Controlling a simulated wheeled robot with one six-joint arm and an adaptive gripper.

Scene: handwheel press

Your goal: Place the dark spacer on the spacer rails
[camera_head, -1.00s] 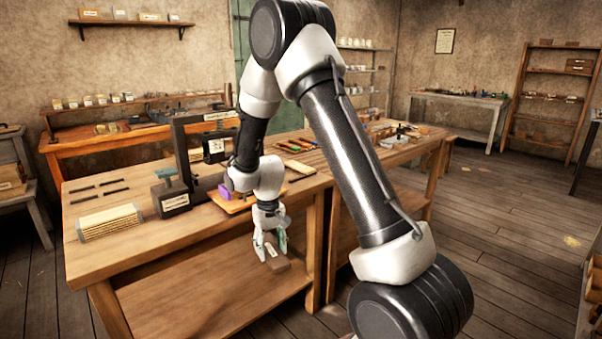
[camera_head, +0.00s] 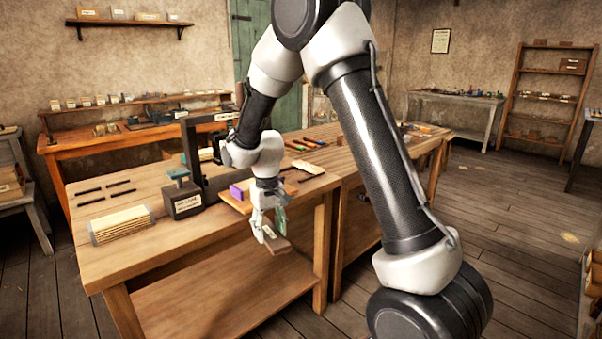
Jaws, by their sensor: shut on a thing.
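My gripper (camera_head: 268,226) points down near the front edge of the workbench (camera_head: 150,260), towards its right end. It is shut on a brown block with a pale label, which I take to be the dark spacer (camera_head: 280,246). The block hangs in the air, apart from the benchtop. Its upper part is partly hidden by the fingers. Several thin dark strips (camera_head: 118,182) lie in pairs at the back left of the benchtop; they may be the spacer rails, but I cannot tell for sure.
A dark press frame (camera_head: 190,147) and a labelled black block (camera_head: 183,202) with a green top stand mid-bench. A ribbed pale stack (camera_head: 122,224) lies front left. A wooden board with a purple block (camera_head: 236,190) is behind my gripper. Bare benchtop lies around the strips.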

